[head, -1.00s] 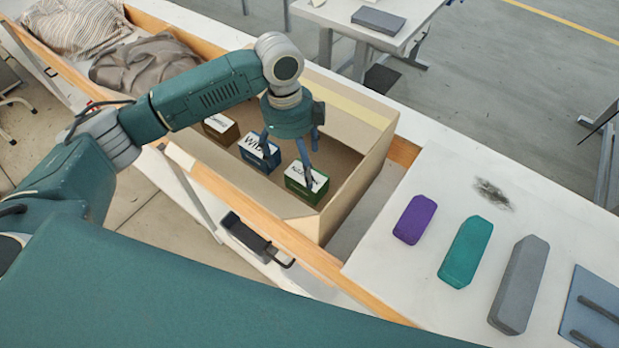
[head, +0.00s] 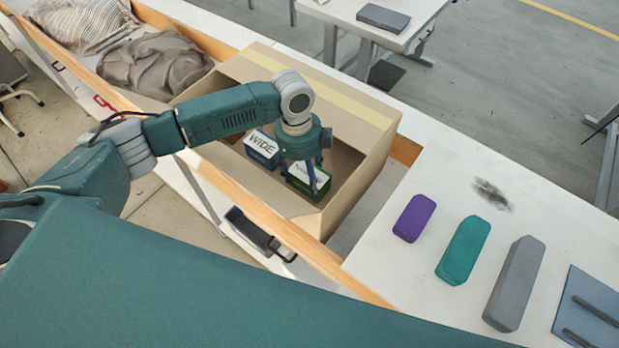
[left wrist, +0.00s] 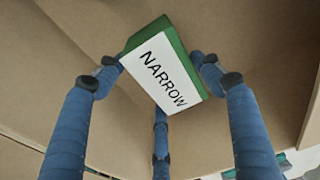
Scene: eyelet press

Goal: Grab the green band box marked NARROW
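The green band box (head: 308,181) with a white top stands on the floor of an open cardboard box, near its front right corner. In the left wrist view its white label reads NARROW (left wrist: 163,72), and its green side shows along the upper edge. My left gripper (head: 304,172) is directly above it, fingers pointing down around it. In the left wrist view the left gripper's fingers (left wrist: 157,65) are spread, with tips close to opposite sides of the box; firm contact does not show. My right gripper is not in view.
A blue box marked WIDE (head: 262,149) stands just left of the green one. The cardboard box (head: 352,98) walls surround both. Purple (head: 415,218), teal (head: 464,250) and grey (head: 515,284) blocks lie on the white table to the right. Grey cloth (head: 155,65) lies at upper left.

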